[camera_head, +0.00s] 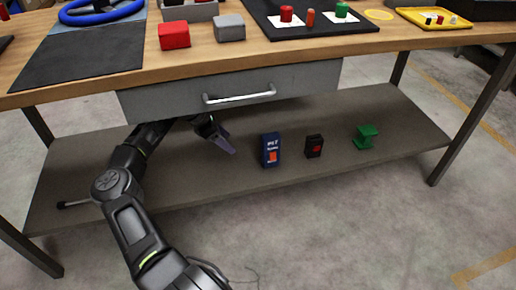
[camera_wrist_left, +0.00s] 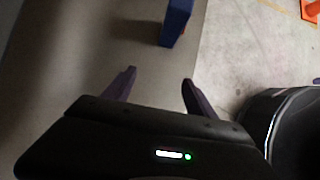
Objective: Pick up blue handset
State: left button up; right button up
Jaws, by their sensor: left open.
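The blue handset (camera_head: 270,150) stands upright on the lower shelf, with an orange-red patch and pale lettering on its front. In the left wrist view the blue handset (camera_wrist_left: 176,22) shows at the top, cut off by the frame edge, beyond the fingertips. My left gripper (camera_head: 222,142) is under the drawer, to the left of the handset and apart from it. In the left wrist view its two fingers (camera_wrist_left: 158,78) are spread with nothing between them. My right gripper is in neither view.
A black box with a red patch (camera_head: 314,146) and a green stand-like object (camera_head: 365,136) are right of the handset on the shelf (camera_head: 330,180). The grey drawer (camera_head: 235,92) hangs above. A red block (camera_head: 174,36) and a grey block (camera_head: 230,28) sit on the tabletop.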

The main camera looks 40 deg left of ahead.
aim_at(268, 137)
pick_arm(q)
jog(key=shift+w+d+r+m, duration=0.3)
jog(key=shift+w+d, duration=0.25)
jog(key=shift+d, duration=0.15)
jog(key=w+d+b, duration=0.1)
jog(key=w+d, duration=0.1)
jog(key=w, duration=0.1)
jog(key=w+d+b, duration=0.1)
jog(key=w+d, duration=0.1)
jog(key=w, duration=0.1)
jog(key=w+d+b, duration=0.1)
jog(key=w+d, duration=0.1)
jog(key=shift+w, duration=0.4)
jog(key=shift+w+d, duration=0.1)
jog(key=shift+w+d, duration=0.2)
jog(key=shift+w, duration=0.05)
jog(key=b+x, duration=0.2)
jog(key=x, duration=0.3)
jog(key=shift+w+d, duration=0.15)
jog(key=shift+c, duration=0.5)
